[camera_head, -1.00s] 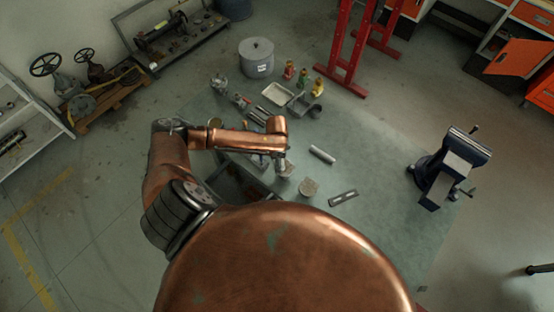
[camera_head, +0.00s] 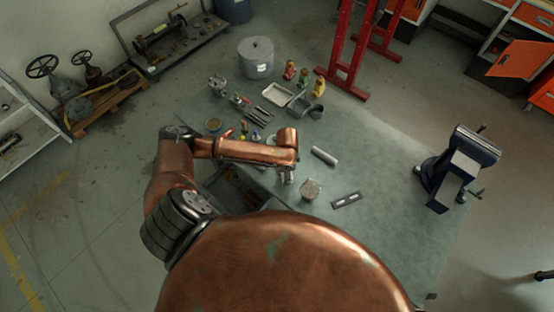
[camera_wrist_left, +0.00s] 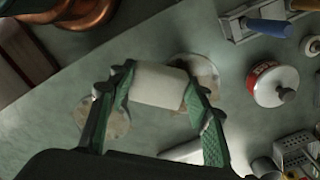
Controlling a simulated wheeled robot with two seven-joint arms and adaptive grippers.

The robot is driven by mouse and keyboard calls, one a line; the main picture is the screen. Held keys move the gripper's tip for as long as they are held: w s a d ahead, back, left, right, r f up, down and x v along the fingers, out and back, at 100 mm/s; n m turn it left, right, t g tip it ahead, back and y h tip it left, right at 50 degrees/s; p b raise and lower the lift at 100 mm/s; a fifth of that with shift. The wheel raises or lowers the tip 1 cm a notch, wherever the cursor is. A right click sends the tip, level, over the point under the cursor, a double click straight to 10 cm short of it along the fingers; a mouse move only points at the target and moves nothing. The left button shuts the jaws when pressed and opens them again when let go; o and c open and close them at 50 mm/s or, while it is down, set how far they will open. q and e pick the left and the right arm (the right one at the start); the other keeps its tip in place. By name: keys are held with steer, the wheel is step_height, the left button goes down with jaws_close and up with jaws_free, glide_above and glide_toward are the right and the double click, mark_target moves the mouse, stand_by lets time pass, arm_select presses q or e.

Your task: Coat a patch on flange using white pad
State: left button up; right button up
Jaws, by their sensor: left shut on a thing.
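The white pad (camera_wrist_left: 158,86) is a pale, rounded block between the green-padded fingers of my left gripper (camera_wrist_left: 155,98) in the left wrist view. The gripper is shut on it. Two round, mottled grey metal pieces show beyond the pad, one at left (camera_wrist_left: 106,117) and one behind the right finger (camera_wrist_left: 203,72); I cannot tell which is the flange. In the head view, my left gripper (camera_head: 288,176) points down over the table beside a round grey piece (camera_head: 310,188). The pad is not clear there. Contact between pad and metal cannot be told. My right gripper is not in view.
On the green table (camera_head: 390,215) lie a pale cylinder (camera_head: 323,156), a slotted metal bar (camera_head: 346,200), a tray (camera_head: 277,94) and several small bottles. A blue vise (camera_head: 460,165) stands at right. A red-and-white tin (camera_wrist_left: 276,84) is close to the gripper.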

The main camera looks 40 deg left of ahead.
mark_target(277, 170)
arm_select(q)
steer(key=shift+s+d+b, duration=0.1)
steer(key=shift+d+b, duration=0.25)
steer(key=shift+d, duration=0.5)
steer(key=shift+f+b, duration=0.15)
steer(key=shift+b, duration=0.3)
steer(key=a, duration=0.1)
steer(key=a+p, duration=0.1)
steer(key=shift+a+r, duration=0.25)
steer(key=shift+a, duration=0.05)
steer(key=shift+w+a+p, duration=0.25)
steer(key=shift+a+p, duration=0.25)
steer(key=shift+a, duration=0.45)
steer(key=shift+w+a+p, duration=0.2)
steer(key=shift+a+p, duration=0.25)
steer(key=shift+a, duration=0.45)
steer(key=shift+a+r+p, duration=0.1)
steer(key=shift+r+p, duration=0.1)
steer(key=shift+p, duration=0.15)
step_height(277, 170, up, 2)
steer(key=shift+r+p, duration=0.1)
steer(key=shift+p, duration=0.7)
step_height(277, 170, up, 3)
steer(key=p, duration=0.3)
steer(key=shift+f, duration=0.2)
step_height(277, 170, up, 3)
steer(key=p, duration=0.3)
steer(key=shift+f, duration=0.15)
